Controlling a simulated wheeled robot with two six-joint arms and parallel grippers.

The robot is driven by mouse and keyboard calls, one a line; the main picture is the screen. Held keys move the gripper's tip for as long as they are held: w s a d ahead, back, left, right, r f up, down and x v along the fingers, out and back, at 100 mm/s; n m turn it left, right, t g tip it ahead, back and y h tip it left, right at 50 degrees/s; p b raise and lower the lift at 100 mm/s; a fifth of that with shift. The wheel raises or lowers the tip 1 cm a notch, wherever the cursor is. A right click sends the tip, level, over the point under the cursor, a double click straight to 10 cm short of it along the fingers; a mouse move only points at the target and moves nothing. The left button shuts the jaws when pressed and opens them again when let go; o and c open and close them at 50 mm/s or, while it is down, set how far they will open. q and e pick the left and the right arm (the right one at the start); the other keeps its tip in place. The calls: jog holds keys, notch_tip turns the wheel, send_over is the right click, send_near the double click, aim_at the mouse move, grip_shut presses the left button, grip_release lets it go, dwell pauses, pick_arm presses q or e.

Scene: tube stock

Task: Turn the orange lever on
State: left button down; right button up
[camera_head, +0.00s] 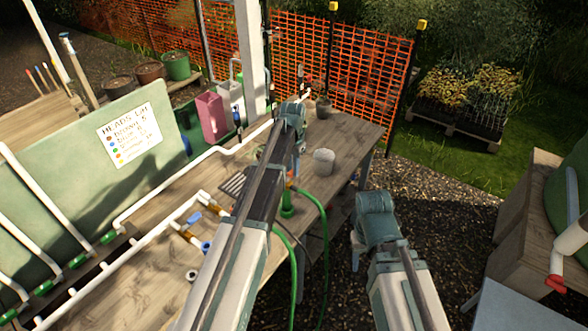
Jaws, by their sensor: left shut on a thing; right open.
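My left gripper (294,176) reaches down over the far part of the wooden bench, beside a green hose fitting. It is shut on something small. A small orange bit, seemingly the orange lever (292,187), shows at its fingertips, just above the green fitting (287,207). My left forearm and wrist hide much of this spot, so the lever's angle cannot be told. My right gripper (355,263) is open and hangs off the bench's right side, over the gravel, apart from everything.
A sign (129,134) stands at left. Green hoses (321,235) hang between my arms. A red-ended pipe (556,283) is at far right.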

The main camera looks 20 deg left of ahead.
aim_at(292, 171)
pick_arm(q)
jog(key=shift+a+n, duration=0.15)
jog(key=shift+n, duration=0.35)
jog(key=c, duration=0.8)
grip_release()
jog(key=shift+o, duration=0.2)
jog(key=shift+r, duration=0.15)
notch_tip(292, 171, up, 14)
jog(key=p, duration=1.3)
jog(key=shift+f+p, duration=0.25)
jog(key=shift+p, duration=0.15)
jog(key=shift+s, duration=0.1)
